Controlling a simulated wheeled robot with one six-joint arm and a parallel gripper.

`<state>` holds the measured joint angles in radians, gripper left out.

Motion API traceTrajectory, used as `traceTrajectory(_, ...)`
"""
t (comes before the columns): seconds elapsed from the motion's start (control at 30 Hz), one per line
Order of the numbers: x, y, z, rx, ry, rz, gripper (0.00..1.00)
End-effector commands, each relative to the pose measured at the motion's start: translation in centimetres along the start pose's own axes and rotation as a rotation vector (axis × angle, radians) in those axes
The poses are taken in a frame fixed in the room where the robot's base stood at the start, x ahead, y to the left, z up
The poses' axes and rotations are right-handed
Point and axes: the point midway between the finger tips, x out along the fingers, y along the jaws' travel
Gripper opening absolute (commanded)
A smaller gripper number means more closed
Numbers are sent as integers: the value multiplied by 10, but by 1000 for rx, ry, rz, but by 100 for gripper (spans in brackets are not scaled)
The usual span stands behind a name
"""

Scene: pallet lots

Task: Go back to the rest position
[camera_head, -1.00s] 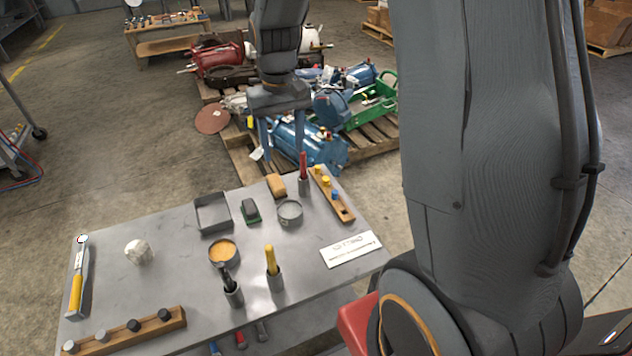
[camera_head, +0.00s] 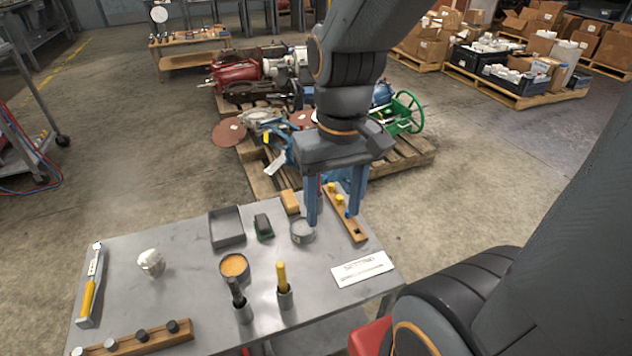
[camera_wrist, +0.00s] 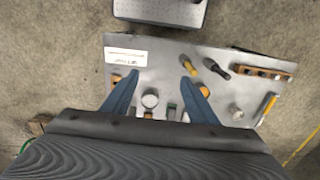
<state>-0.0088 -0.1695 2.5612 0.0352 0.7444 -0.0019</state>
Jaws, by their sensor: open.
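My gripper (camera_head: 335,205) is open and empty, with its two blue fingers apart. In the head view it hangs in front of the far right part of the grey metal table (camera_head: 195,285), overlapping the round grey tin (camera_head: 302,232) and the wooden block with coloured pegs (camera_head: 352,222) in the picture. In the wrist view the fingers (camera_wrist: 155,85) point over the table, with the round tin (camera_wrist: 150,98) showing between them. The red-handled tool seen beside the block earlier is mostly hidden behind the fingers.
The table holds a white label card (camera_head: 362,269), an orange-filled bowl (camera_head: 234,268), a yellow-handled tool (camera_head: 282,277), a grey tray (camera_head: 227,229) and a yellow-handled scraper (camera_head: 88,290). A loaded pallet (camera_head: 410,155) stands behind it.

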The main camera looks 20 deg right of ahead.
Motion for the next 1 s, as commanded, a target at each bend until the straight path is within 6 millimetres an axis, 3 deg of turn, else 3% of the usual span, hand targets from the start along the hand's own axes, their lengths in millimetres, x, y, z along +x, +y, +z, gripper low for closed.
traceTrajectory(0.5, -53, 4, 10, -5, -7, 16, 53)
traceTrajectory(1.0, -56, 5, 10, -8, -5, 19, 53)
